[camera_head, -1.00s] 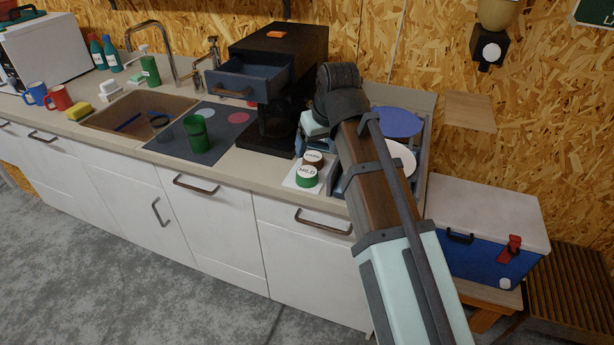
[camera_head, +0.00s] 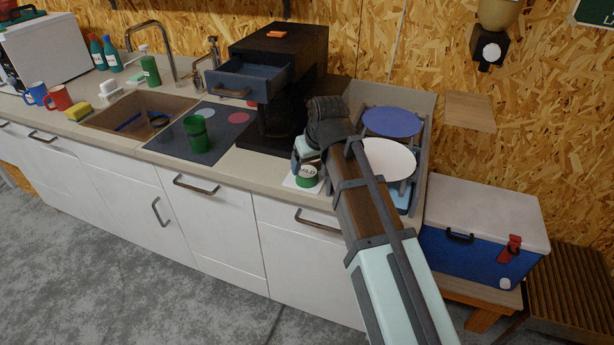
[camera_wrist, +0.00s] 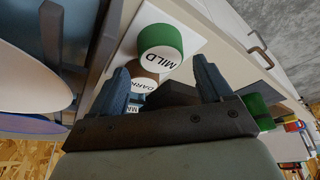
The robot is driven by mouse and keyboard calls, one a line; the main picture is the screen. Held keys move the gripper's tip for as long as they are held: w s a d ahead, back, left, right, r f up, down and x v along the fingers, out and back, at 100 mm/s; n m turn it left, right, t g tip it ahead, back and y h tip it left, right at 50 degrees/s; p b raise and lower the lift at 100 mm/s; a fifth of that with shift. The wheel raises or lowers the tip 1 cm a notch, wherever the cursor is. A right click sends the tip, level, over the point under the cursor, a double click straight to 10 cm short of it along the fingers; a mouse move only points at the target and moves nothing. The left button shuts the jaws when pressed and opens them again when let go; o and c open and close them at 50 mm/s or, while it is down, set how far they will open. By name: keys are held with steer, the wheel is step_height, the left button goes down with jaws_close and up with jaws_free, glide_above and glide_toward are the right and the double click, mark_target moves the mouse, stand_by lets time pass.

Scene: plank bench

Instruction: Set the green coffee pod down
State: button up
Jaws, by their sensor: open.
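The green coffee pod (camera_head: 307,181), labelled MILD, sits upright at the front of a small white holder (camera_head: 290,183) on the counter. It also shows in the wrist view (camera_wrist: 160,42), beyond my fingertips. My gripper (camera_head: 304,158) is open, just behind the green pod and over the holder. In the wrist view the open fingers (camera_wrist: 162,72) stand either side of a pod labelled DARK (camera_wrist: 143,84); I cannot tell how far they reach down. A third pod (camera_wrist: 133,106) is mostly hidden behind the gripper. Nothing is held.
A dish rack with a blue plate (camera_head: 392,122) and a white plate (camera_head: 386,159) stands close right of my arm. The black coffee machine (camera_head: 278,60), its drawer (camera_head: 247,78) pulled out, is behind left. A green cup (camera_head: 197,134) stands on a dark mat (camera_head: 226,125).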

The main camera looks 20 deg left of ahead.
mark_target(307, 172)
steer(key=shift+x, duration=2.3)
steer(key=c, duration=0.9)
